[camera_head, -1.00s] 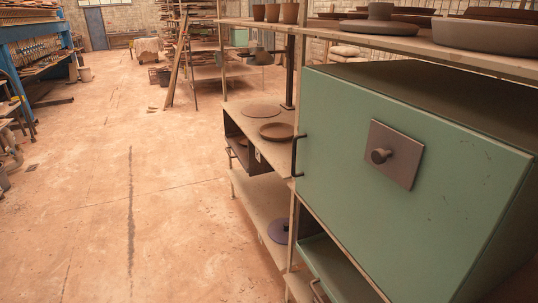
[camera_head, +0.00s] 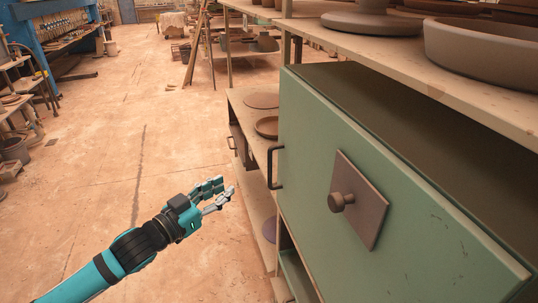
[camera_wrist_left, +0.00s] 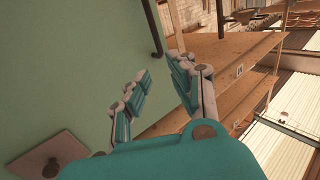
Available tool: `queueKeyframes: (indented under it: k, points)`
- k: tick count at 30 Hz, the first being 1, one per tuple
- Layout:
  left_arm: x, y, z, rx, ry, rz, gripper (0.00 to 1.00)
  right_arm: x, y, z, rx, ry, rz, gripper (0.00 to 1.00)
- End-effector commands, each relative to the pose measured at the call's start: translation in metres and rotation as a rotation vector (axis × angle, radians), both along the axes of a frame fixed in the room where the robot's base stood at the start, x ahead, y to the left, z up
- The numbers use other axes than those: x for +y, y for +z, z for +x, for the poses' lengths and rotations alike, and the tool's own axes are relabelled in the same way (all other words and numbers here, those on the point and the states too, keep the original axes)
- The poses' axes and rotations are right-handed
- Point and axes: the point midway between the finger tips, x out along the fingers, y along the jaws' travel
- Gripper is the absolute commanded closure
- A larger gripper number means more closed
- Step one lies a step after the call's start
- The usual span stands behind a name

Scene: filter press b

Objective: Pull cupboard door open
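The green cupboard door (camera_head: 390,200) fills the right of the head view and looks shut. It carries a brown square plate with a round knob (camera_head: 342,201) and a dark bar handle (camera_head: 275,167) at its left edge. My left gripper (camera_head: 228,190) is open and empty, to the left of the handle and apart from it. In the left wrist view the gripper's fingers (camera_wrist_left: 160,88) are spread in front of the green door (camera_wrist_left: 75,75). The handle (camera_wrist_left: 153,28) shows beyond the fingers. My right gripper is not in view.
A shelf (camera_head: 420,55) with clay dishes (camera_head: 485,50) stands above the cupboard. Lower wooden shelves (camera_head: 250,195) stand beyond the door's left edge. The floor (camera_head: 100,180) to the left is clear, with a blue rack (camera_head: 30,35) at the far left.

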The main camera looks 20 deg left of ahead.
Motion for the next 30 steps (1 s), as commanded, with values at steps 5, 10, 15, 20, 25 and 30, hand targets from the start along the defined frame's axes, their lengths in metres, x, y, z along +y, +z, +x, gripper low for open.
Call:
queueKeyframes:
  k: [5,10,15,20,25,30]
  points:
    - [-0.007,0.006,0.011,-0.008,-0.007,-0.004,0.77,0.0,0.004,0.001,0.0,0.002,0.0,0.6]
    - [-0.018,0.008,0.037,-0.009,-0.006,-0.005,0.77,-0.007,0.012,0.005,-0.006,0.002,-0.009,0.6]
    - [-0.031,0.009,0.071,-0.009,-0.005,-0.004,0.77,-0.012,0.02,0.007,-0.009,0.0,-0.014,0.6]
    - [-0.045,0.009,0.103,-0.008,-0.007,-0.004,0.77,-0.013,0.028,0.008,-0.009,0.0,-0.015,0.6]
    - [-0.058,0.007,0.133,-0.006,-0.007,-0.003,0.77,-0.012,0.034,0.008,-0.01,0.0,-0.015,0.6]
    - [-0.065,0.005,0.152,-0.006,-0.007,-0.002,0.77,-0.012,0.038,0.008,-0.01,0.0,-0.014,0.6]
